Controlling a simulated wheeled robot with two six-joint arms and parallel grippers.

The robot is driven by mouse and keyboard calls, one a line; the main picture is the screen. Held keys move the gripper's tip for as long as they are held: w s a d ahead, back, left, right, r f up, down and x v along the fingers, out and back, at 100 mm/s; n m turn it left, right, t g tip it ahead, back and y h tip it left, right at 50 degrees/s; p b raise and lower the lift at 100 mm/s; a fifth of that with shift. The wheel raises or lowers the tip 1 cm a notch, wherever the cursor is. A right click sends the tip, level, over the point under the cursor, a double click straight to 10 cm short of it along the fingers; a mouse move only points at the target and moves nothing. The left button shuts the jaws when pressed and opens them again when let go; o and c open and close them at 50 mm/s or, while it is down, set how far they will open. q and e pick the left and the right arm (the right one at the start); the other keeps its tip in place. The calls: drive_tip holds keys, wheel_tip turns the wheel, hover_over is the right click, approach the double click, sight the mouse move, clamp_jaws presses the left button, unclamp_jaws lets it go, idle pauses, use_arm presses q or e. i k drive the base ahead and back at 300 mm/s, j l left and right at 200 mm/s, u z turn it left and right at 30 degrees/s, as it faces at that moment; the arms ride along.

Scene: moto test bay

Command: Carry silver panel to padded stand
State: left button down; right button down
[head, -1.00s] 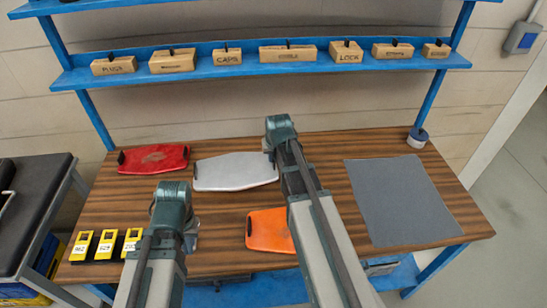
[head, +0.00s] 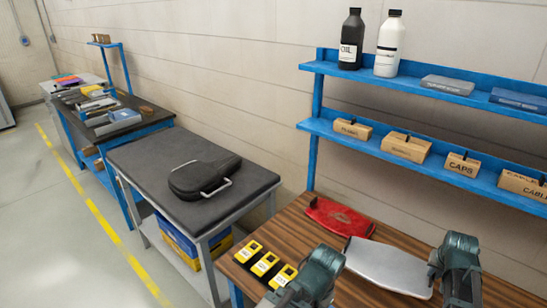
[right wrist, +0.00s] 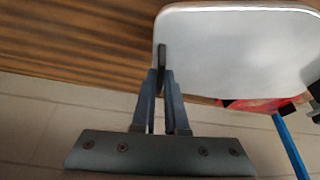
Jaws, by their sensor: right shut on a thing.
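The silver panel (head: 388,265) is a pale, flat plate with rounded corners, at the workbench's lower right in the head view. In the right wrist view it fills the upper right (right wrist: 235,45). My right gripper (right wrist: 160,68) is shut on its edge; I cannot tell whether the panel is clear of the bench. The padded stand (head: 135,160) has a dark padded top on a grey frame and stands left of the workbench. A black case (head: 203,177) with a pale handle lies on it. My left arm's wrist shows at the bottom, but its fingers are hidden.
A red panel (head: 340,217) lies beside the silver one on the wooden workbench (head: 290,225). Several yellow devices (head: 265,264) sit at its left end. A blue shelf (head: 400,140) with labelled boxes hangs above. The stand's top is bare around the case.

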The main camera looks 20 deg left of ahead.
sight(152, 150)
drive_tip(key=u, duration=1.15)
drive_tip(key=i+j+u, duration=0.15)
drive_tip(key=j, duration=0.3)
drive_tip(key=i+j+u, duration=0.1)
drive_tip(key=i+j, duration=0.15)
drive_tip(key=j, duration=0.15)
drive_tip(key=i+j+u, duration=0.15)
drive_tip(key=j, duration=0.25)
drive_tip(key=i+j+u, duration=0.2)
drive_tip(key=i, duration=0.3)
drive_tip(key=i+j+u, duration=0.25)
drive_tip(key=i, duration=0.3)
drive_tip(key=i+u, duration=0.2)
drive_tip(key=i, duration=0.3)
drive_tip(key=i+j+z, duration=0.1)
drive_tip(key=i+z, duration=0.3)
drive_tip(key=i+j+z, duration=0.25)
drive_tip(key=i+z, duration=0.15)
drive_tip(key=i+j+z, duration=1.05)
drive_tip(key=z, duration=0.15)
drive_tip(key=i+j+z, duration=0.25)
drive_tip(key=j+z, duration=0.15)
drive_tip(key=j, duration=0.1)
